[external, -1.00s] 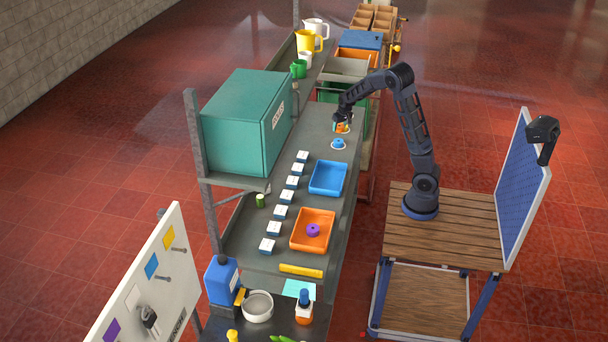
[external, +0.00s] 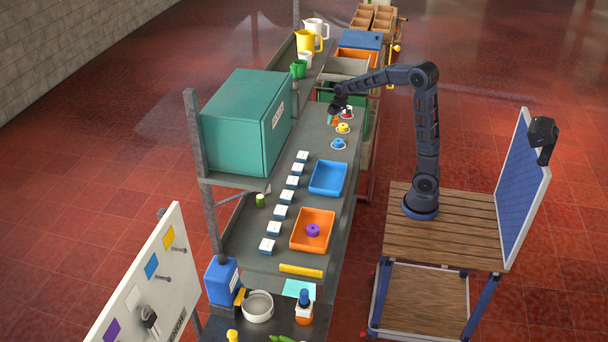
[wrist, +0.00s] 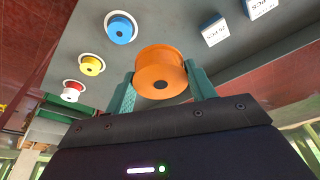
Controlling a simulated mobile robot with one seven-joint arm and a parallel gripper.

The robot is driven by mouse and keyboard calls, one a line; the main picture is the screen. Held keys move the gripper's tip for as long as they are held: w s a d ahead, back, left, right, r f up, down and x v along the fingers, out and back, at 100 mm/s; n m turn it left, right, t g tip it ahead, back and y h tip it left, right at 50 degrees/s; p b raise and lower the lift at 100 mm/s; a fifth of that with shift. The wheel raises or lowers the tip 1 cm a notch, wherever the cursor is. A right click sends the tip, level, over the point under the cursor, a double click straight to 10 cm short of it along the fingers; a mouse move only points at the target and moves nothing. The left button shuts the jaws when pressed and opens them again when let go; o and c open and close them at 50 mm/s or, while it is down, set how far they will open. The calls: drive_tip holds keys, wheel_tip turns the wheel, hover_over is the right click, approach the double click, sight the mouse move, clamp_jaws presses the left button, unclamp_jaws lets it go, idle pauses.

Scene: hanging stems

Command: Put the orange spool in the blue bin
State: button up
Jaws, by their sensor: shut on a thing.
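The orange spool (wrist: 160,70) is held between the two green fingers of my gripper (wrist: 162,82) in the wrist view. In the external view my gripper (external: 334,119) is over the far end of the grey bench, left of the yellow spool, with the orange spool mostly hidden at its tip. The blue bin (external: 328,178) is a shallow blue tray on the bench, nearer the camera than my gripper. It looks empty. An orange bin (external: 312,230) in front of it holds a purple spool (external: 313,230).
Blue (external: 338,143), yellow (external: 343,127) and red (external: 347,112) spools sit on white round bases along the bench's right edge. A row of small white-topped blue blocks (external: 286,197) runs left of the bins. A teal cabinet (external: 247,122) overhangs the left side.

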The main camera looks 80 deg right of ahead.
drive_tip(key=a+n+y, duration=0.1)
drive_tip(key=a+n, duration=0.3)
drive_tip(key=a, duration=0.8)
drive_tip(key=n+y, duration=0.1)
drive_tip(key=n, duration=0.3)
hover_over(328, 180)
drive_tip(key=f, duration=1.1)
drive_tip(key=s+f, duration=0.1)
drive_tip(key=f, duration=0.4)
drive_tip(key=shift+a, duration=0.15)
drive_tip(key=shift+s+x, duration=0.25)
drive_tip(key=shift+x, duration=1)
drive_tip(key=shift+s+x, duration=0.25)
drive_tip(key=shift+x, duration=1)
drive_tip(key=shift+f, duration=0.25)
drive_tip(key=o, duration=1)
